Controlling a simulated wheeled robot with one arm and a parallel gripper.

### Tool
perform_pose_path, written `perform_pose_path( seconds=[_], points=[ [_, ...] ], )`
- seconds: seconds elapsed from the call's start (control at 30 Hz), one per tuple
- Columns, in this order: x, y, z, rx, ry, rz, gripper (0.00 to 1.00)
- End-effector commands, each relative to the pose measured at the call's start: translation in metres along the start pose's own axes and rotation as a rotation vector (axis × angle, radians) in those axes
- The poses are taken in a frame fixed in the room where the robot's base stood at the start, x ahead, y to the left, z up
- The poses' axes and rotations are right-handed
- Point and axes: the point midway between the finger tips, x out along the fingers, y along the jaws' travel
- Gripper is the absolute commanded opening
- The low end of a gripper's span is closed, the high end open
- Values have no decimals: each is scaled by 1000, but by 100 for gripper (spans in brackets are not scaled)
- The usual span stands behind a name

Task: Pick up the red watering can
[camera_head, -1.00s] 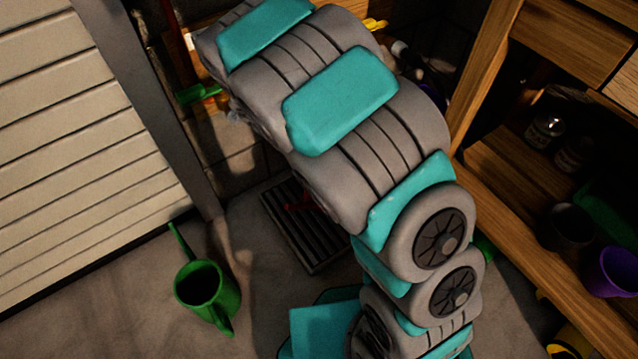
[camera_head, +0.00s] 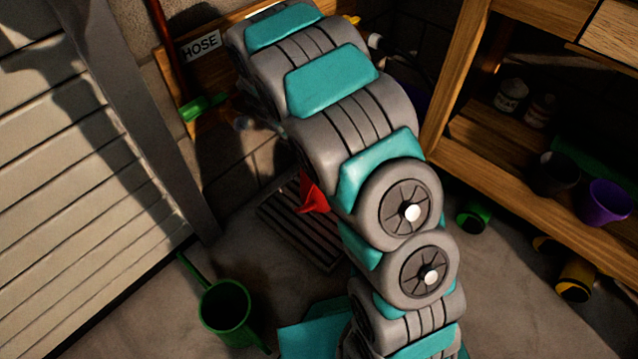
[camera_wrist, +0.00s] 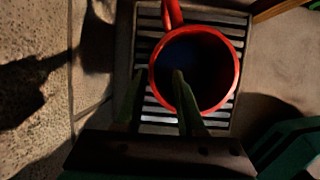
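The red watering can (camera_wrist: 235,75) shows from above in the wrist view, its round mouth dark inside and a red arm of it pointing to the top. It appears over a slatted floor grate. My gripper (camera_wrist: 158,74) is open at its left side. One finger is outside the left rim and the other overlaps the mouth; the red wall lies between them with gaps. Whether the finger is down inside the mouth I cannot tell. In the head view only a red piece of the can (camera_head: 313,195) shows beside my arm, which hides the rest and my gripper.
A green watering can (camera_head: 226,308) stands on the floor left of my arm. The grate (camera_head: 290,225) lies near the wall.

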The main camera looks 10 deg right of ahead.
Motion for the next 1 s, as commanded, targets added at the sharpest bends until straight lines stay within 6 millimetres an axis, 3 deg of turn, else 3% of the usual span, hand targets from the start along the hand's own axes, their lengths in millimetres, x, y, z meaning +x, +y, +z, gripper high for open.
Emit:
perform_pose_path(
  seconds=[0.43, 0.7, 1.0],
  points=[
    [51, 6, -3, 1, 0, -2, 38],
    [53, 7, -2, 1, 0, 1, 38],
    [53, 7, -2, 1, 0, 1, 5]
  ],
)
